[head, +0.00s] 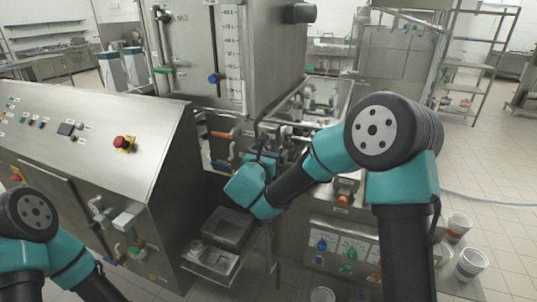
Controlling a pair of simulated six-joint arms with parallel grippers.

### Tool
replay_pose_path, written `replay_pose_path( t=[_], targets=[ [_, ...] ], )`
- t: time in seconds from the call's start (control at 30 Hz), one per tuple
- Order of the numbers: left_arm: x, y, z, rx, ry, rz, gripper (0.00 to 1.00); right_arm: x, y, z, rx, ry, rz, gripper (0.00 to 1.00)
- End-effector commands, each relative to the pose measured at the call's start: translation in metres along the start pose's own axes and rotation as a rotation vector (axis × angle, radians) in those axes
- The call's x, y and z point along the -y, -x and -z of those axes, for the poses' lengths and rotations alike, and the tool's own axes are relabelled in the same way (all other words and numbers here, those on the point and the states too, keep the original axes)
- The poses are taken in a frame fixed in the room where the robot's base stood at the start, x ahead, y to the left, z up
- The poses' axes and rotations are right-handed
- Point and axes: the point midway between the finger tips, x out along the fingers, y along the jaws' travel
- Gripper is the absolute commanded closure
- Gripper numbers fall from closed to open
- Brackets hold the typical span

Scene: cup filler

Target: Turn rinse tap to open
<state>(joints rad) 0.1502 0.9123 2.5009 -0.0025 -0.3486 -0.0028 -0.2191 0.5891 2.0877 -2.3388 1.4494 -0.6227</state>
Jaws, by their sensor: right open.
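My right gripper (262,153) is open at the pipework below the large steel tank, and its wrist hides part of what lies behind it. A valve with an orange handle (220,134) and a valve with a blue handle (220,166) sit just left of the gripper. Another blue tap (214,78) is on the tank front beside the level scale. I cannot tell which of these is the rinse tap, or whether the gripper touches a handle. My left arm enters at the lower left, and its gripper is out of view.
A sloped control panel with a red emergency button (124,143) stands at left. A metal tray (228,228) lies below my right gripper. A lower panel has several coloured knobs (346,245). Cups (470,263) stand at right. The tiled floor at right is mostly free.

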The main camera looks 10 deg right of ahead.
Motion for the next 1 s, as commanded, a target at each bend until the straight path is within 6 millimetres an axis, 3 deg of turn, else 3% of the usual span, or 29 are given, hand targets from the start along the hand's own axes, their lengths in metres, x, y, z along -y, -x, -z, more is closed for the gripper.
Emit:
replay_pose_path(
  t=[0.13,0.63,1.0],
  targets=[
    [0.0000,0.0000,0.0000,0.000,0.000,0.000,0.57,-0.0001,0.0003,-0.0001,0.000,0.000,0.000,0.02],
    [0.0000,0.0000,0.0000,0.000,0.000,0.000,0.57,-0.0001,0.0006,-0.0002,0.000,0.000,0.000,0.49],
    [0.0000,0.0000,0.0000,0.000,0.000,0.000,0.57,0.0002,0.0006,0.0011,0.000,-0.043,0.000,0.49]
  ],
)
